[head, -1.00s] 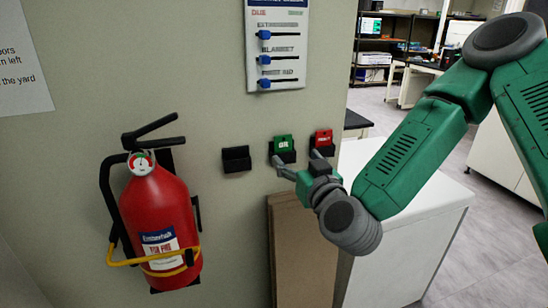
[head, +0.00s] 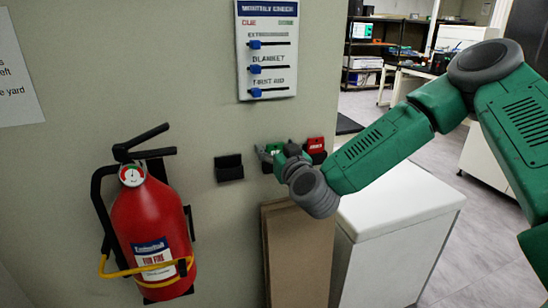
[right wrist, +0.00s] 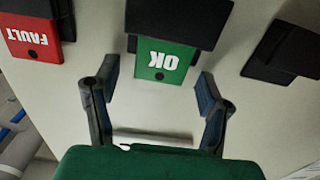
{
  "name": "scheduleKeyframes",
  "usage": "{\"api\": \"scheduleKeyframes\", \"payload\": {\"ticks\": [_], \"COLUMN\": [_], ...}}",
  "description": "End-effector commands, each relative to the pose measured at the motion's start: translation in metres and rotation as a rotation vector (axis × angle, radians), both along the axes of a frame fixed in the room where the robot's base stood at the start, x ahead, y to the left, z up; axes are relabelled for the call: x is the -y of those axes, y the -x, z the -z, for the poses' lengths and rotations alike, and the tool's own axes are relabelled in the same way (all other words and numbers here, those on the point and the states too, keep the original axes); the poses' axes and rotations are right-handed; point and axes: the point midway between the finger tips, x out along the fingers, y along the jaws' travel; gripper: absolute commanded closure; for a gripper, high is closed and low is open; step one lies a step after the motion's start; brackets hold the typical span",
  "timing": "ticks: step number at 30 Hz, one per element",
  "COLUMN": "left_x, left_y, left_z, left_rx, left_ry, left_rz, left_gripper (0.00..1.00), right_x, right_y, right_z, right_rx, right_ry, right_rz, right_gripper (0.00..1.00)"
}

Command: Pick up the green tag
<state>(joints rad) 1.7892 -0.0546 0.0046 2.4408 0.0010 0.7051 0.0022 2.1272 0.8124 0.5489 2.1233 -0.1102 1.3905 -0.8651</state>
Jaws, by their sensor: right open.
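The green tag (head: 274,148) sits in a black wall holder, partly hidden by my right gripper (head: 279,151) in the head view. In the right wrist view the green tag (right wrist: 165,62) shows upside down with the word OK and a small hole. My right gripper (right wrist: 157,78) is open and empty, with one finger on each side of the tag's lower part. Gaps show between the fingers and the tag. My left gripper is not in view.
A red FAULT tag (right wrist: 35,38) sits in its own holder beside the green one. An empty black holder (head: 229,168) is on the other side. A red fire extinguisher (head: 152,232) hangs at left. A slider board (head: 267,50) is above, a white cabinet (head: 395,240) below right.

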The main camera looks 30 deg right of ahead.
Motion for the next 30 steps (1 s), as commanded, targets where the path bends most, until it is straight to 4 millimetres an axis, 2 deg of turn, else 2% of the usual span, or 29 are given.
{"api": "scheduleKeyframes", "payload": {"ticks": [2, 3, 5, 17, 23, 28, 30], "left_x": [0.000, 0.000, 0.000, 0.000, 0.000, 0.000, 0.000], "left_y": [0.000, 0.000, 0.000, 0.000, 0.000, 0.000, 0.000], "left_z": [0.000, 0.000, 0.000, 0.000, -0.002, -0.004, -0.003], "left_rx": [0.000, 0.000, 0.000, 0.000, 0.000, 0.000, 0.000], "left_ry": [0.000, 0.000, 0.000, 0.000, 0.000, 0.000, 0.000], "left_rz": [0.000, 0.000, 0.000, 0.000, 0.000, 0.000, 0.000], "left_gripper": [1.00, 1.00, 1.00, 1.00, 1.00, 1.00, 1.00], "right_x": [0.000, 0.000, 0.000, -0.001, -0.002, -0.001, -0.005], "right_y": [0.000, 0.000, 0.000, 0.000, 0.000, 0.000, 0.014], "right_z": [0.000, 0.000, 0.000, -0.002, -0.016, -0.040, -0.036], "right_rx": [0.000, 0.000, 0.000, 0.001, 0.003, 0.006, -0.001], "right_ry": [0.000, 0.000, 0.000, 0.001, 0.001, 0.001, 0.001], "right_rz": [0.000, 0.000, 0.000, -0.001, -0.002, 0.000, -0.003], "right_gripper": [0.38, 0.52, 0.72, 0.72, 0.72, 0.72, 0.72]}}
